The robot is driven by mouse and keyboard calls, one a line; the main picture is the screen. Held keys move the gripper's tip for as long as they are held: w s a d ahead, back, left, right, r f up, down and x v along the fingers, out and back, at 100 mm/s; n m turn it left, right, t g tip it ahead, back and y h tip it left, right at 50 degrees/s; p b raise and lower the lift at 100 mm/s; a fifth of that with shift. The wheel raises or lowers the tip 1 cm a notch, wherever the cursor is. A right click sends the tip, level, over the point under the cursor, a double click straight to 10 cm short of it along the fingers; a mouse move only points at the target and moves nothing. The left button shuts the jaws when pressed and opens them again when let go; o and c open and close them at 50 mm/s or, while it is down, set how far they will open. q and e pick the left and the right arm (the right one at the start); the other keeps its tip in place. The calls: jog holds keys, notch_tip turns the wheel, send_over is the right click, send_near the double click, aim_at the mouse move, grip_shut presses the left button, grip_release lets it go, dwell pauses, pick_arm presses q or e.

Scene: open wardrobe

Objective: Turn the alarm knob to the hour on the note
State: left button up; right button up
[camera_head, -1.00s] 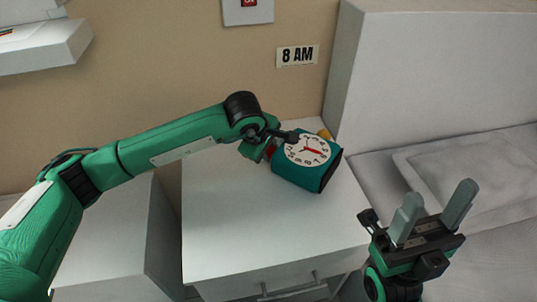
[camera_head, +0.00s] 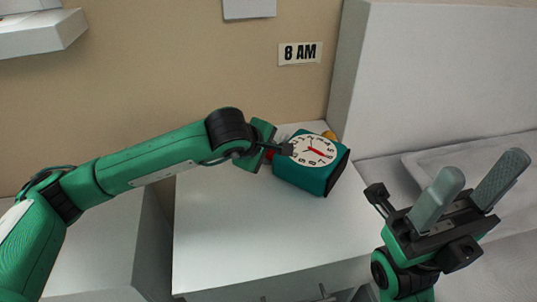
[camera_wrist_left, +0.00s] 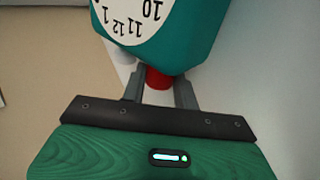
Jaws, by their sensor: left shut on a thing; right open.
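A teal alarm clock (camera_head: 308,177) sits on the white cabinet top, its white dial (camera_head: 312,151) facing up with red hands; the dial is partly cut off in the left wrist view (camera_wrist_left: 128,20). A red knob (camera_wrist_left: 157,78) sticks out of the clock's side. My left gripper (camera_wrist_left: 160,90) is shut on the red knob, one finger on each side. In the head view the wrist hides most of that grip. A yellow knob (camera_head: 330,135) shows on the clock's far side. The note (camera_head: 300,53) on the wall reads 8 AM. My right gripper (camera_head: 460,205) is open and empty, off to the right.
The white cabinet top (camera_head: 250,230) is clear in front of the clock. A tall white panel (camera_head: 430,80) stands behind right, above a pale cushioned surface (camera_head: 480,165). A white shelf (camera_head: 40,40) juts out at upper left.

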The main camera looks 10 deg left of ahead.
dwell(0.3)
pick_arm(q)
jog(key=o, duration=1)
